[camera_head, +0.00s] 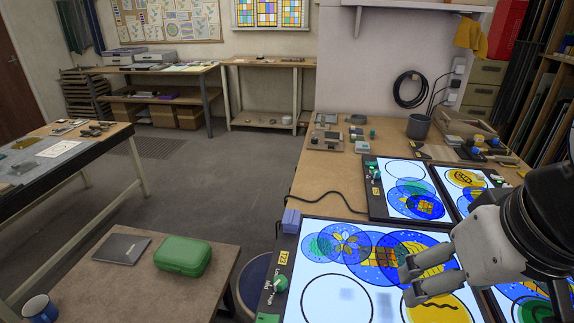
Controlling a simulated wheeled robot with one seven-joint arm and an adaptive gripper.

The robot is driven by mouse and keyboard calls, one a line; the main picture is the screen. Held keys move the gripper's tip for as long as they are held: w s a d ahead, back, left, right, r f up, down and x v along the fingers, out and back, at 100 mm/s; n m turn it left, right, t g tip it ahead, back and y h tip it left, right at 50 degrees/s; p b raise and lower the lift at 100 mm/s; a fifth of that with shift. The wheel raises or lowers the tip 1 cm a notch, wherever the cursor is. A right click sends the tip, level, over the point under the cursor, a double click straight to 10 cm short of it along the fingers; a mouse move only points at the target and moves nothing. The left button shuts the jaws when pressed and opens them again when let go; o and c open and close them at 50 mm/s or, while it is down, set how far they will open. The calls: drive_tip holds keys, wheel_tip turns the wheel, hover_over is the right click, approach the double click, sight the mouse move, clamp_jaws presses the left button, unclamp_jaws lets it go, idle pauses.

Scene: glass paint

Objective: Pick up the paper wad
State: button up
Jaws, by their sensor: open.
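I cannot make out a paper wad in the head camera view; it may be hidden or too small to tell. My gripper (408,284) is at the lower right, pointing left, with its two grey fingers apart. It is over the near light panel (300,255), a bright white board with blue, yellow and black circular glass designs. No object shows between the fingers. My gripper and arm hide part of the panel's right side.
More lit panels (373,214) lie behind and to the right on the workbench (310,180). A lilac block (291,221) sits at the near panel's corner. A dark pot (418,127) stands farther back. A green case (182,256) and blue mug (40,309) are on a low table.

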drive_tip(key=shift+o, duration=0.5)
drive_tip(key=w+a+r+n+g+p, duration=0.15)
drive_tip(key=w+r+n, duration=0.25)
drive_tip(key=w, duration=0.5)
drive_tip(key=n+g+y+p, duration=0.1)
drive_tip(key=n+g+p, duration=0.25)
drive_tip(key=n, duration=0.85)
hover_over(292, 216)
drive_tip(key=shift+t, duration=0.5)
drive_tip(key=f, duration=2.1)
drive_tip(key=shift+d+f, duration=0.15)
drive_tip(key=shift+d, duration=0.05)
drive_tip(key=shift+s+a+f+p, duration=0.15)
drive_tip(key=shift+f+p, duration=0.35)
drive_tip(key=shift+f, duration=0.85)
drive_tip(key=shift+w+a+f+p, duration=0.1)
drive_tip(key=shift+f+p, duration=0.4)
drive_tip(key=shift+f, duration=0.85)
